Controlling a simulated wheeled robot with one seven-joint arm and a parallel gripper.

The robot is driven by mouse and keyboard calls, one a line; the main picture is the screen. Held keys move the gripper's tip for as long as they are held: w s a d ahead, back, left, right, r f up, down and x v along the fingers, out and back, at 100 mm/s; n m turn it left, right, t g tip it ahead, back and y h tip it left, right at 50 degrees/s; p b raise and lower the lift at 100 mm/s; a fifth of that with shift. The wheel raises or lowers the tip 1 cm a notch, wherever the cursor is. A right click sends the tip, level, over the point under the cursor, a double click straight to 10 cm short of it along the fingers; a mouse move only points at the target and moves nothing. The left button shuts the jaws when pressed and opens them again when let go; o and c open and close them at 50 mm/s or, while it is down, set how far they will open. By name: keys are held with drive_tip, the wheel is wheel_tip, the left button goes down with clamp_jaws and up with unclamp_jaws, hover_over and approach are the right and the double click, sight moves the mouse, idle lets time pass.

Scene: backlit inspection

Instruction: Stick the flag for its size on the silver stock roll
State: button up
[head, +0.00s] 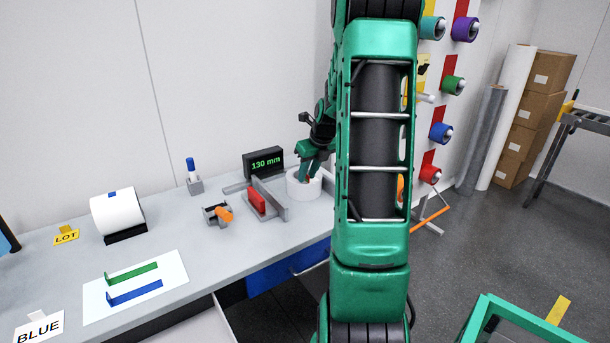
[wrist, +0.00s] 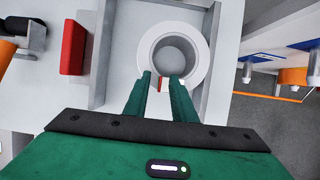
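The silver stock roll is most likely the pale, hollow ring-shaped roll (head: 298,190) at the back of the bench. It lies flat, hole up, beside a grey measuring fixture. The wrist view shows it from above (wrist: 198,50). My gripper (head: 308,177) is over its near wall, fingers pointing down; its fingertips (wrist: 162,80) show at the rim. A small red piece (wrist: 163,85) shows between the fingers; whether they grip it or it touches the roll is unclear. A green flag (head: 132,273) and a blue flag (head: 135,293) lie on a white sheet (head: 95,312).
A display (head: 263,161) reads 130 mm behind the fixture (head: 277,208) with its red block (head: 256,201). A white roll (head: 118,212) rests on a black cradle at left. A LOT sign (head: 66,237), a BLUE card (head: 40,328) and an orange-handled tool (head: 224,213) are on the bench.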

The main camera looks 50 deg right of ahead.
drive_tip(key=shift+r, duration=0.1)
drive_tip(key=v, duration=1)
drive_tip(key=shift+r, duration=0.25)
drive_tip(key=shift+s+a, duration=0.1)
drive_tip(key=shift+s, duration=0.05)
drive_tip(key=s+a+f+n+g, duration=0.1)
drive_tip(key=s+a+n+g, duration=0.1)
drive_tip(key=s+a+n, duration=0.9)
drive_tip(key=s+a+f+n+g+y, duration=0.1)
drive_tip(key=s+a+f+n+g, duration=0.1)
drive_tip(key=s+a+n, duration=1)
drive_tip(key=a+n, duration=0.1)
drive_tip(key=n, duration=0.8)
drive_tip(key=shift+s+a+f, duration=0.3)
drive_tip(key=shift+a, duration=0.1)
drive_tip(key=shift+w+g, duration=0.1)
drive_tip(key=shift+g, duration=0.2)
